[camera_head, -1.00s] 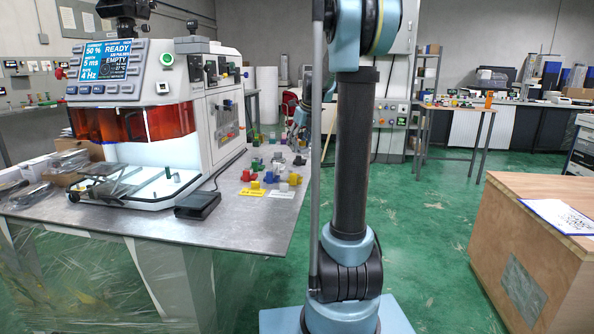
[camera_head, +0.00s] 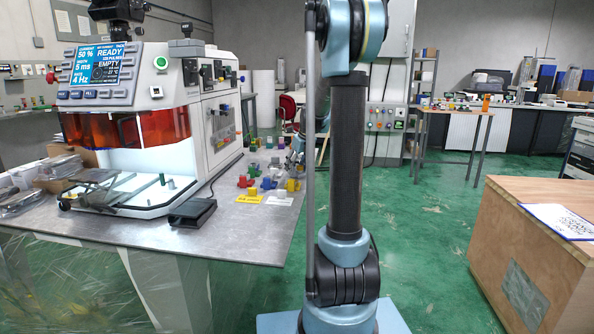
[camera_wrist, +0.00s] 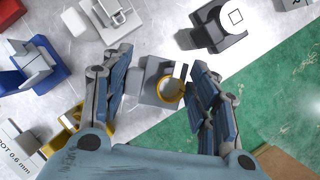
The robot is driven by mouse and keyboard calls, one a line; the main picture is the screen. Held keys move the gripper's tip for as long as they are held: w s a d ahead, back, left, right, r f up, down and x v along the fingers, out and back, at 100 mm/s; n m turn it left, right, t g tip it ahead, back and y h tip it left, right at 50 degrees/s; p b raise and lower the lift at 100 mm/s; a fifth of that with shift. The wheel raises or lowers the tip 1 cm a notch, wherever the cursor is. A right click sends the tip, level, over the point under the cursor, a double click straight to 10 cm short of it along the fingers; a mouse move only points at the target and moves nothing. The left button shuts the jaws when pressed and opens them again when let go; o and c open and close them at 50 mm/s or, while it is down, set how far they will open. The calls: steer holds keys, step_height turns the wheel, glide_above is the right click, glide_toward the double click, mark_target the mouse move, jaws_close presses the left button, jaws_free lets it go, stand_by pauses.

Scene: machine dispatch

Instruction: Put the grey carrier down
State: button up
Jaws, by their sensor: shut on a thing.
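The grey carrier (camera_wrist: 148,88) is between the fingers of my gripper (camera_wrist: 163,80) in the wrist view. It has a yellow ring and a pale upright piece on it. My gripper is shut on it, close over the grey table top, near the diagonal table edge. I cannot tell whether the carrier's underside touches the table.
A blue-based carrier (camera_wrist: 35,68), a white carrier (camera_wrist: 105,18), a dark carrier (camera_wrist: 218,28) and a yellow piece (camera_wrist: 62,128) surround the gripper. The machine (camera_head: 215,110) and black pedal (camera_head: 192,211) stand on the table (camera_head: 230,230). Green floor lies beyond its edge.

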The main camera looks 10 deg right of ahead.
steer(key=shift+f, duration=0.35)
steer(key=o, duration=1.1)
steer(key=shift+s, duration=0.1)
steer(key=shift+o, duration=0.2)
steer(key=v, duration=1.2)
